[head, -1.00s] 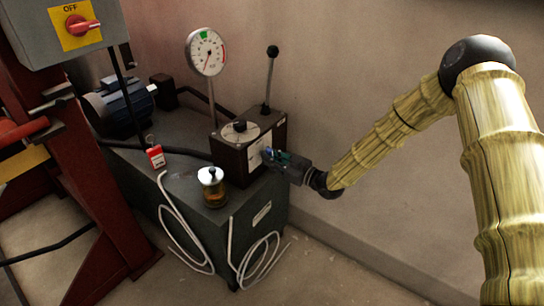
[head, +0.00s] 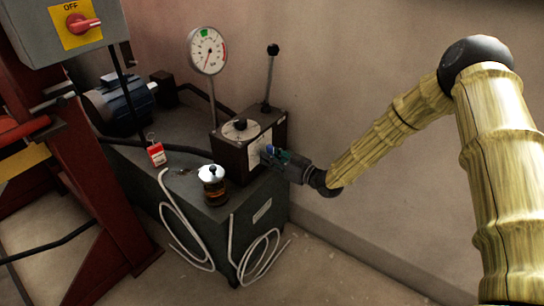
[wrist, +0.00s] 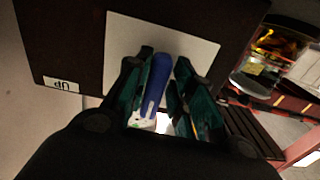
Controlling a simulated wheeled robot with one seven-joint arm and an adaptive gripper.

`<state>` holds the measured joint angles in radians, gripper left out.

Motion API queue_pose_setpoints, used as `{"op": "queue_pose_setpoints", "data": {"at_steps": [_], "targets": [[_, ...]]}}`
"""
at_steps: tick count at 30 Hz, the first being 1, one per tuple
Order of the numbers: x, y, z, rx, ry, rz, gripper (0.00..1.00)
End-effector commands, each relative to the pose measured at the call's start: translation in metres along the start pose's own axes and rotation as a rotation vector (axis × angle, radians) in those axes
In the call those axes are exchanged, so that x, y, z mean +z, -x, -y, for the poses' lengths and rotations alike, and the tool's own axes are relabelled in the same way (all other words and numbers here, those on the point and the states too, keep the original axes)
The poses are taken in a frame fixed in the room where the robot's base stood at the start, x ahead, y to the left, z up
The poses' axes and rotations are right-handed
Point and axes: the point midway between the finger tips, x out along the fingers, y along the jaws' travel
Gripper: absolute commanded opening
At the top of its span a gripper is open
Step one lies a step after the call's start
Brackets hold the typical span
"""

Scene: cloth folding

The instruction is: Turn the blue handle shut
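The blue handle (wrist: 157,84) stands out from the front of a dark box, in front of a white plate (wrist: 190,40). In the wrist view it lies between the two green-padded fingers of my gripper (wrist: 163,92). The left finger is very close to the handle or touching it; a narrow gap shows on the right. My gripper (head: 272,156) is partly open around the handle. In the head view the handle (head: 269,149) is a small blue spot at the fingertips. Its lower end is partly hidden by my gripper.
The dark box (head: 231,159) sits on a grey cabinet (head: 255,208), with a black-knobbed lever (head: 269,78) and a dial gauge (head: 207,50). An amber jar (head: 212,187) and a red tag (head: 156,153) are nearby. The wall (head: 370,60) is close behind.

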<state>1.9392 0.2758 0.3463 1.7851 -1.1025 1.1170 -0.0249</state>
Motion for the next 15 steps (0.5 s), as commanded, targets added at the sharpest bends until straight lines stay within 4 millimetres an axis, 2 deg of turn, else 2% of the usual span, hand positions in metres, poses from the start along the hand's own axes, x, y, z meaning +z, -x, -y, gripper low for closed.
{"op": "queue_pose_setpoints", "data": {"at_steps": [11, 15], "targets": [[-0.001, 0.003, -0.003, 0.005, 0.002, -0.001, 0.38], [-0.001, 0.011, -0.004, 0.006, 0.002, -0.001, 0.38]]}}
